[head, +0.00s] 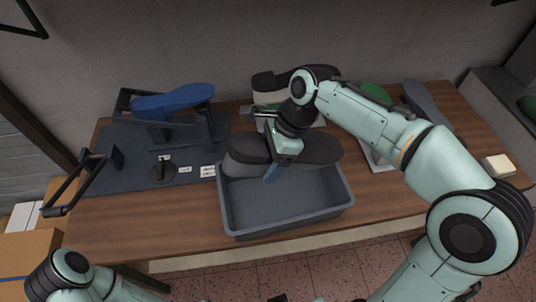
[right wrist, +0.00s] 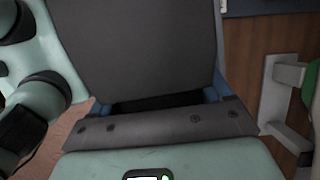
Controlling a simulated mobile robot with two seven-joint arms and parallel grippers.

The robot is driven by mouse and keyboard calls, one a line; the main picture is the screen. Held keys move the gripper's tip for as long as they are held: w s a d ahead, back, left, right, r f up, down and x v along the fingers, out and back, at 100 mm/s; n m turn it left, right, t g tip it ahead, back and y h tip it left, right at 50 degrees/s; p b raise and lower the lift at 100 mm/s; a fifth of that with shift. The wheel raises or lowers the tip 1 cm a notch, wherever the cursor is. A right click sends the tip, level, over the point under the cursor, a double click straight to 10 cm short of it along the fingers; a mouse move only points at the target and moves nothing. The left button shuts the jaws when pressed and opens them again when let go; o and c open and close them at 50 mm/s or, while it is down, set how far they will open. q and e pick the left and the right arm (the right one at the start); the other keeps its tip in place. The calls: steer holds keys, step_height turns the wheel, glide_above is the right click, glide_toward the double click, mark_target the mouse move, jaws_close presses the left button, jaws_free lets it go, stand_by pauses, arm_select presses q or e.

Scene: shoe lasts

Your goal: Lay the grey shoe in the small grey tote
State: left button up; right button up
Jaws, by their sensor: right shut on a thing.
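The grey shoe (head: 246,155) lies across the back part of the small grey tote (head: 288,229), over its opening, with its dark sole facing up. It runs left to right, and its left end is near the tote's back left corner. I cannot tell whether it touches the tote. My right gripper (head: 272,170) is shut on the shoe around its middle. In the right wrist view the dark sole (right wrist: 140,50) fills the middle, close to the camera. The rest of the tote's inside shows empty. My left gripper is out of view.
A blue shoe form (head: 174,101) rests on a black stand on a dark mat at the left. A dark-soled shoe (head: 268,81) stands behind my right gripper. A green item (head: 373,93) and a grey sole (head: 420,99) are at the right. The wooden table (head: 145,222) is clear front left.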

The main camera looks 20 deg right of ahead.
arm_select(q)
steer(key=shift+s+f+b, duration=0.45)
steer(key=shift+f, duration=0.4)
arm_select(e)
steer(key=shift+f, duration=0.8)
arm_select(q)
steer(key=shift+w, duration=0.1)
arm_select(e)
steer(key=shift+w, duration=0.1)
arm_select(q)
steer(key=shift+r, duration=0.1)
arm_select(e)
steer(key=shift+a, duration=0.1)
arm_select(q)
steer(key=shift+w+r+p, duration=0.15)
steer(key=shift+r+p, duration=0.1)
steer(key=shift+p, duration=0.05)
arm_select(e)
steer(key=shift+a, duration=0.3)
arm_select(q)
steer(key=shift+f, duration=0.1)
